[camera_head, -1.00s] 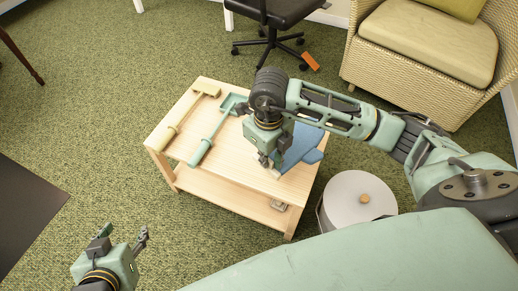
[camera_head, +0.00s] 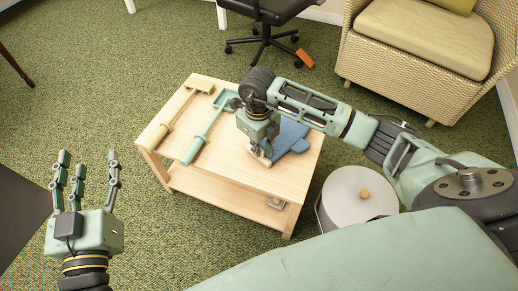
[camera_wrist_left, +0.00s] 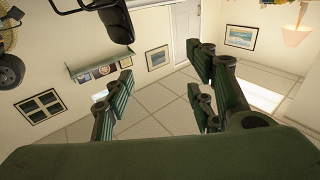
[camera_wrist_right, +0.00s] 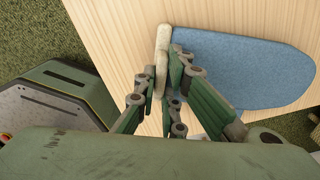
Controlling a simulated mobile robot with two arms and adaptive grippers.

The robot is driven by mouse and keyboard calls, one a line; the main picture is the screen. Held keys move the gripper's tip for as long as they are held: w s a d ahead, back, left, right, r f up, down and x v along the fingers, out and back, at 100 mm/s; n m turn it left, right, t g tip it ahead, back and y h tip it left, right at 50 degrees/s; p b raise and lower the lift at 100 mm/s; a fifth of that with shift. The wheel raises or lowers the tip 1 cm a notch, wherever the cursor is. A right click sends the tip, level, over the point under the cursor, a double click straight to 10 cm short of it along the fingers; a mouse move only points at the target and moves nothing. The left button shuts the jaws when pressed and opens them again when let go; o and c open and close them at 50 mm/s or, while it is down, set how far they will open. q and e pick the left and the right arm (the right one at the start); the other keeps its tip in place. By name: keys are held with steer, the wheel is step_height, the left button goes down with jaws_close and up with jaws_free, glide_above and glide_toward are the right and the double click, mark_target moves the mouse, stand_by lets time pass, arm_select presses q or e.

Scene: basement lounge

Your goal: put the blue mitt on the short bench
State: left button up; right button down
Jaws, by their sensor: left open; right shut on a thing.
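The blue mitt (camera_head: 291,137) is at the right part of the light wooden short bench (camera_head: 235,172). In the right wrist view the mitt (camera_wrist_right: 250,72) looks flat over the bench top (camera_wrist_right: 115,30), with its pale cuff (camera_wrist_right: 162,50) toward my fingers. I cannot tell whether it rests fully on the wood. My right gripper (camera_head: 262,157) is shut on the mitt at its cuff, and partly hides it in the head view. My left gripper (camera_head: 87,165) is open and empty, raised to the left of the bench with its fingers pointing up in the picture.
A pale brush-like tool (camera_head: 178,118) and a teal dustpan-like tool (camera_head: 207,130) lie on the bench's left part. A round grey-lidded bin (camera_head: 352,200) stands right of the bench. A wicker armchair (camera_head: 400,75) and office chair (camera_head: 265,12) are behind.

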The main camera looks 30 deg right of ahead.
arm_select(q)
steer(key=shift+r, duration=0.3)
arm_select(e)
steer(key=shift+f, duration=0.15)
arm_select(q)
steer(key=shift+r+t, duration=0.1)
steer(key=shift+t, duration=0.2)
arm_select(e)
steer(key=c, duration=1.8)
jaws_free()
steer(key=shift+c, duration=0.2)
arm_select(q)
steer(key=shift+r, duration=0.1)
